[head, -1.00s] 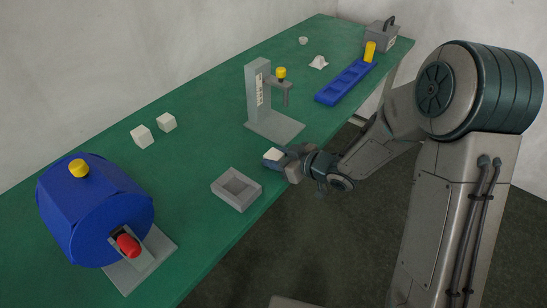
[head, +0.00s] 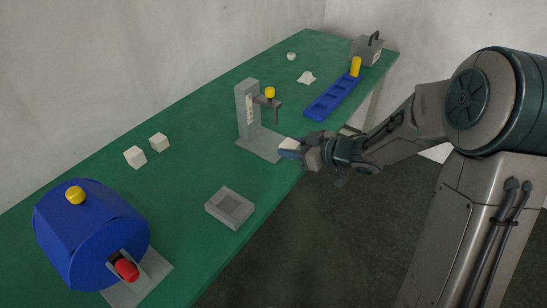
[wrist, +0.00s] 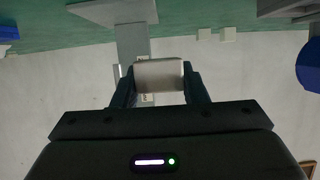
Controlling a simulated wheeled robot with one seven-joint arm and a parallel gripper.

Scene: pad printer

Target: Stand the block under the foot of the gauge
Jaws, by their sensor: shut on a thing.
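A white block (wrist: 160,73) is held between the fingers of my gripper (head: 292,150); in the wrist view the gripper (wrist: 158,88) has a finger on each side of it. In the head view the block (head: 289,144) is just right of the gauge's base, near the table's front edge. The gauge (head: 247,115) is a grey upright on a flat base (head: 262,147), with a yellow knob (head: 270,92) and a foot (head: 277,112) pointing down above the base. In the wrist view the block hides part of the gauge (wrist: 132,45).
Two white blocks (head: 159,142) (head: 135,156) stand at the back left. A grey square tray (head: 214,210) lies at the front. A blue machine (head: 90,230) fills the left end. A blue slotted rack (head: 325,103) and a grey case (head: 367,50) are on the far right.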

